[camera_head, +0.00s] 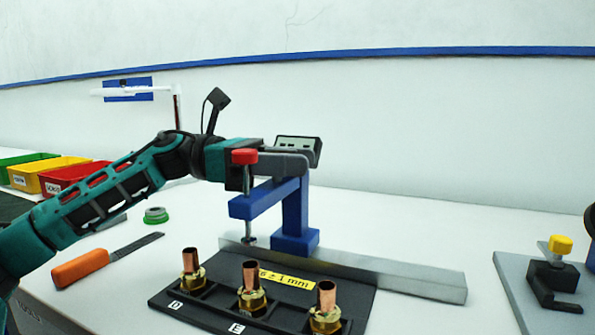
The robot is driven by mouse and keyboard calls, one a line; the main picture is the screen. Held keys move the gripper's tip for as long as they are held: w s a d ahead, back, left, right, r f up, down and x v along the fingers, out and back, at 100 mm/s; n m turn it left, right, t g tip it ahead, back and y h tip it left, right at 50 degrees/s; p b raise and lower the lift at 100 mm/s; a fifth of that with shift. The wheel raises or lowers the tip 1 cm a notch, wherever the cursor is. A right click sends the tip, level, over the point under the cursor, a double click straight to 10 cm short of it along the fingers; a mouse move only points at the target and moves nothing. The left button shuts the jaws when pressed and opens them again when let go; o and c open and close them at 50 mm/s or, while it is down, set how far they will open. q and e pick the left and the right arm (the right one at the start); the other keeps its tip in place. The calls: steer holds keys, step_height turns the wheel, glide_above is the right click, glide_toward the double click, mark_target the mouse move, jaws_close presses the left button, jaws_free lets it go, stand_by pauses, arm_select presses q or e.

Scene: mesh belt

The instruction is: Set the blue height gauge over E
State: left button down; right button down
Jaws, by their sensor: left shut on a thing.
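The blue height gauge (295,207) stands upright, with a grey display (298,148) on top and a blue arm reaching left. A red-capped spindle (249,215) hangs down from that arm. My left gripper (283,163) is shut on the gauge near its top; the fingertips are partly hidden. The gauge's base shows at the back edge of the black fixture (370,300), by a metal bar; I cannot tell if it touches down. The fixture holds three copper tubes in brass fittings. Label E (237,328) is in front of the middle tube (250,274). The spindle tip appears behind that tube. My right gripper is not in view.
The long metal bar (420,280) runs along the fixture's back. An orange-handled file (80,268) and a green ring (156,215) lie at left. Green, yellow and red bins (75,177) stand far left. A grey plate with a yellow-knobbed clamp (560,245) is at right.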

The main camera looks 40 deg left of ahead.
arm_select(q)
steer(key=c, duration=1.1)
jaws_free()
steer(key=shift+r, duration=0.1)
steer(key=shift+o, duration=0.2)
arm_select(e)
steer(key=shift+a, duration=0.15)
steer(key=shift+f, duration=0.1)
arm_select(q)
steer(key=shift+s+a+f+b, duration=0.15)
steer(key=shift+a+f+b, duration=0.15)
steer(key=shift+a+b, duration=0.25)
steer(key=b+v, duration=0.3)
steer(key=v, duration=0.8)
steer(key=shift+s+a+r+b, duration=0.2)
steer(key=shift+a+b, duration=0.1)
steer(key=shift+a, duration=0.05)
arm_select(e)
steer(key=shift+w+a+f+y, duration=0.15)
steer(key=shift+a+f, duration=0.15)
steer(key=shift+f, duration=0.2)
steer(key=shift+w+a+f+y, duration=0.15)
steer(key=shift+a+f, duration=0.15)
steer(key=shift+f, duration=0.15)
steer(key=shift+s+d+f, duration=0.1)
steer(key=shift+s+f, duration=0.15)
